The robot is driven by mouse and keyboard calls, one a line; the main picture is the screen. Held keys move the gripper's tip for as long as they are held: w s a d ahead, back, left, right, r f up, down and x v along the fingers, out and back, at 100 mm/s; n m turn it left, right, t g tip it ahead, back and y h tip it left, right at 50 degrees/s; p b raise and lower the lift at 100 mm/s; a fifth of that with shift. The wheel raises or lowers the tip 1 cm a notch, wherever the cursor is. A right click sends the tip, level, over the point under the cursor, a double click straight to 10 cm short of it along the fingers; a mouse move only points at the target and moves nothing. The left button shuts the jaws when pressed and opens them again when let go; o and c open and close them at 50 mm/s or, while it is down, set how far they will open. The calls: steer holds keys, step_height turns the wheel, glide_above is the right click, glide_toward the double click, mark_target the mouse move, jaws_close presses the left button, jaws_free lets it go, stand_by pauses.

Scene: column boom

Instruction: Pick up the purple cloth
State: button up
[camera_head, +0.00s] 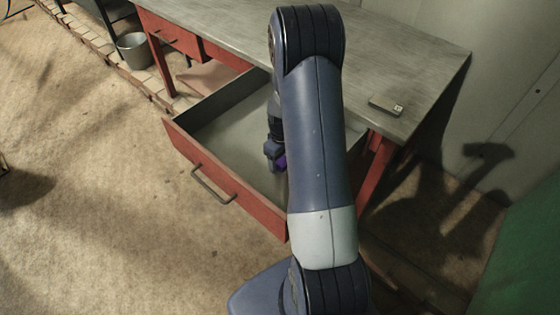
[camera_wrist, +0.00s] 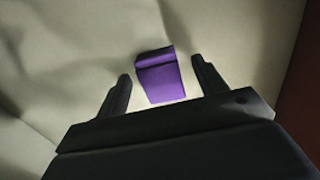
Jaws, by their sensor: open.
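The purple cloth (camera_wrist: 163,82) looks like a small folded block and lies on the pale drawer floor in the wrist view. In the wrist view my gripper (camera_wrist: 163,85) is open. Its two dark fingers stand on either side of the cloth, with gaps on both sides. The cloth's far part reaches beyond the fingertips. I cannot tell how far the fingertips are above the drawer floor.
The red drawer (camera_head: 222,188) is pulled out from the grey-topped workbench (camera_head: 400,60), and its walls surround my gripper. A small grey box (camera_head: 386,106) lies on the bench top. A metal bucket (camera_head: 134,50) stands at the back left. The floor at left is open.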

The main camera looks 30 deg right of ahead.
mark_target(282, 160)
steer(key=c, duration=1.1)
steer(key=shift+o, duration=0.2)
step_height(282, 160, up, 10)
